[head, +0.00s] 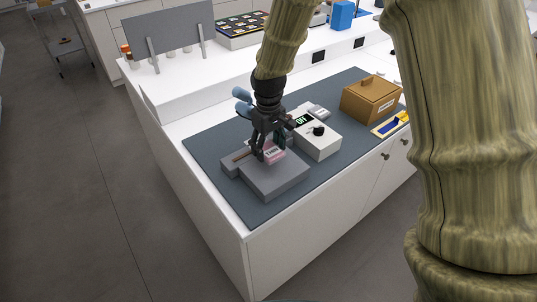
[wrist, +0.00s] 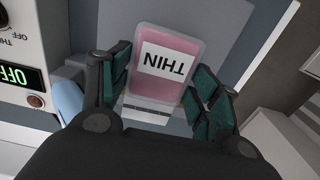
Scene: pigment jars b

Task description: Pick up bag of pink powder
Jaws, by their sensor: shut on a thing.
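The bag of pink powder is a pink packet (wrist: 168,62) with a white label reading "THIN", between my gripper's fingers in the wrist view. In the head view a pink part of the bag (head: 272,153) shows under the fingers. My gripper (head: 266,153) points down over a grey block-shaped device (head: 275,182) and is shut on the bag. Its green-padded fingers (wrist: 163,88) stand on the bag's two sides in the wrist view. I cannot tell whether the bag still touches the surface below.
A white box with a lit "OFF" display and a black knob (head: 318,140) stands close to my gripper's right. A brown lidded box (head: 370,98) and a yellow-and-blue item (head: 391,124) lie farther right. The dark mat (head: 222,180) is bare at its front left edge.

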